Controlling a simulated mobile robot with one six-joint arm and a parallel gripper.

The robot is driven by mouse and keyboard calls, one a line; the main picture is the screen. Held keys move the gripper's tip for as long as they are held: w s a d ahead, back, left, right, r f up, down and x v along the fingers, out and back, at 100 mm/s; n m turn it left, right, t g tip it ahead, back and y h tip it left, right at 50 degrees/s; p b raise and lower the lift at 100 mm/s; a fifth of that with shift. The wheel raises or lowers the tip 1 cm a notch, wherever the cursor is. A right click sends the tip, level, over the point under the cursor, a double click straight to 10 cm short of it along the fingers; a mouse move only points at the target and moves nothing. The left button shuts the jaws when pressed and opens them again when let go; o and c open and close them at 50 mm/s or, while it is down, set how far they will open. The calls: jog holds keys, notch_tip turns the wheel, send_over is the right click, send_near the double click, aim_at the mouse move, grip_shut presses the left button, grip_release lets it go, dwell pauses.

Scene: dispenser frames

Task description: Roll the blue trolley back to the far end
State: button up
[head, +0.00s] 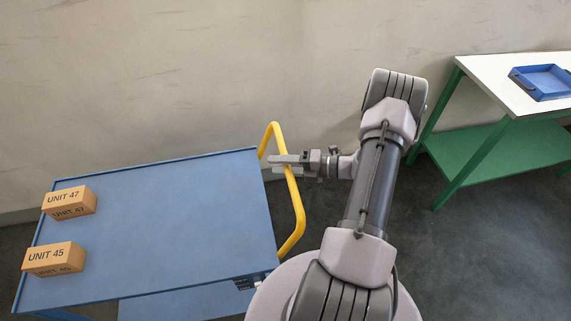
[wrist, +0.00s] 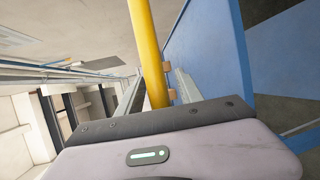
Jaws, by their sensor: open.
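The blue trolley (head: 170,220) stands at the left in the head view, its flat top beside the wall. Its yellow push handle (head: 300,213) rises at the right end of the top. My gripper (head: 283,165) is at the handle's upper part, its fingers reaching across the bar. In the wrist view the yellow bar (wrist: 146,50) passes between the two fingers (wrist: 155,92), with a gap showing beside it. The jaws are open around the bar. The trolley's blue side also shows at the right of the wrist view (wrist: 210,60).
Two orange boxes, UNIT 47 (head: 69,202) and UNIT 45 (head: 54,259), sit on the trolley's left end. A green-legged table (head: 490,85) with a blue tray (head: 543,81) stands at the right. Dark floor (head: 440,260) between is clear. The wall (head: 200,80) runs behind.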

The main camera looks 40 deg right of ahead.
jog(key=p+v, duration=0.1)
jog(key=v, duration=1.6)
jog(key=shift+s, duration=0.15)
jog(key=shift+d+r, duration=0.1)
jog(key=shift+d, duration=0.05)
